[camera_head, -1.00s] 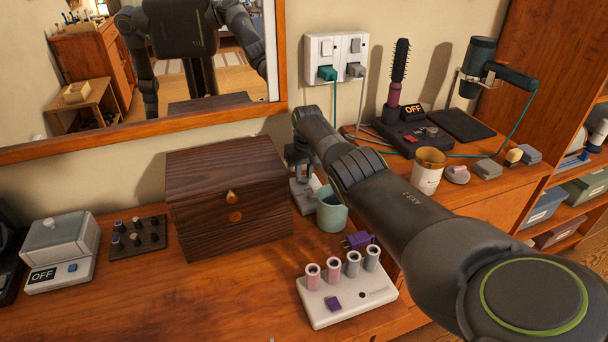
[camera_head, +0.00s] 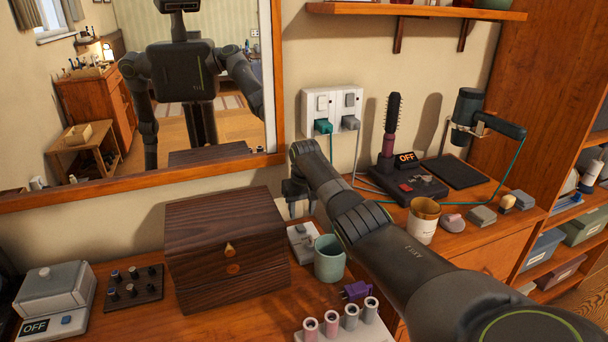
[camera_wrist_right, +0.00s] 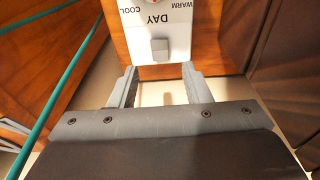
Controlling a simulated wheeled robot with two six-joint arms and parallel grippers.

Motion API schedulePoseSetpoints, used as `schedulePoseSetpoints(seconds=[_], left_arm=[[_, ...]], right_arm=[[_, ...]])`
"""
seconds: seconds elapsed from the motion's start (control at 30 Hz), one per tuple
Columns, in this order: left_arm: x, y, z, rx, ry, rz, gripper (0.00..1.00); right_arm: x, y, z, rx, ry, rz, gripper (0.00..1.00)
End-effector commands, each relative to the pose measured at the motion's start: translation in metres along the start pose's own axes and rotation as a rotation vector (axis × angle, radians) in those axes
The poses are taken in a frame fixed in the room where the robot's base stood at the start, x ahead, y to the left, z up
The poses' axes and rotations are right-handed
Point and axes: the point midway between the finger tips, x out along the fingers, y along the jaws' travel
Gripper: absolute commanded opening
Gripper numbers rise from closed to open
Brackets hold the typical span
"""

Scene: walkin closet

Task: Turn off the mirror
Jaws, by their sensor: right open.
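The mirror (camera_head: 276,75) hangs on the wall at left in a wooden frame and shows a clear reflection of the room and my body. A small white control panel (camera_head: 303,242) lies on the counter between the dark wooden box and the green cup. In the right wrist view the panel (camera_wrist_right: 178,42) reads DAY, WARM and COOL and has a grey square button or switch (camera_wrist_right: 160,48). My right gripper (camera_head: 297,212) is above and behind the panel. In the wrist view the gripper (camera_wrist_right: 160,75) is open and empty, its fingertips near the panel's edge, apart from the button. My left gripper is not directly in view.
The dark wooden box (camera_head: 225,240) stands just left of the panel, the green cup (camera_head: 329,262) just right. A wall outlet (camera_head: 332,108) with plugs and hanging cords is behind my right arm. A hot brush on its base (camera_head: 415,185) stands farther right.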

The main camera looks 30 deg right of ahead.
Motion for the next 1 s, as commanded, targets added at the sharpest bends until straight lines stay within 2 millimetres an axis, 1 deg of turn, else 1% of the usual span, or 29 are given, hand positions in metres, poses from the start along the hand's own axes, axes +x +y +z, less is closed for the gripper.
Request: schedulePoseSetpoints(seconds=[0.03, 0.17, 0.3, 0.4, 0.5, 0.6, 0.7, 1.0], left_arm=[[-0.004, 0.0, 0.0, 0.0, 0.0, 0.0, 0.71], [-0.005, 0.0, 0.0, 0.0, 0.0, 0.0, 0.71], [-0.004, 0.0, 0.0, 0.0, 0.0, 0.0, 0.71], [-0.003, 0.0, 0.0, 0.0, 0.0, 0.0, 0.71], [-0.002, 0.0, 0.0, 0.0, 0.0, 0.0, 0.71], [-0.001, 0.0, 0.0, 0.0, 0.0, 0.0, 0.71], [-0.001, 0.0, 0.0, 0.0, 0.0, 0.0, 0.71], [-0.001, 0.0, 0.0, 0.0, 0.0, 0.0, 0.71]], right_arm=[[-0.01, 0.001, 0.0, 0.0, 0.002, 0.001, 0.44], [-0.037, 0.001, 0.0, -0.001, 0.004, 0.001, 0.44], [-0.071, 0.001, -0.001, -0.001, 0.005, 0.001, 0.44], [-0.09, 0.001, 0.0, 0.0, 0.003, 0.001, 0.44], [-0.105, 0.0, -0.001, 0.0, 0.003, 0.0, 0.44], [-0.115, 0.001, 0.0, 0.001, 0.0, 0.0, 0.44], [-0.12, 0.001, 0.0, 0.001, 0.0, 0.0, 0.44], [-0.122, 0.001, 0.0, 0.001, -0.001, 0.0, 0.44]])
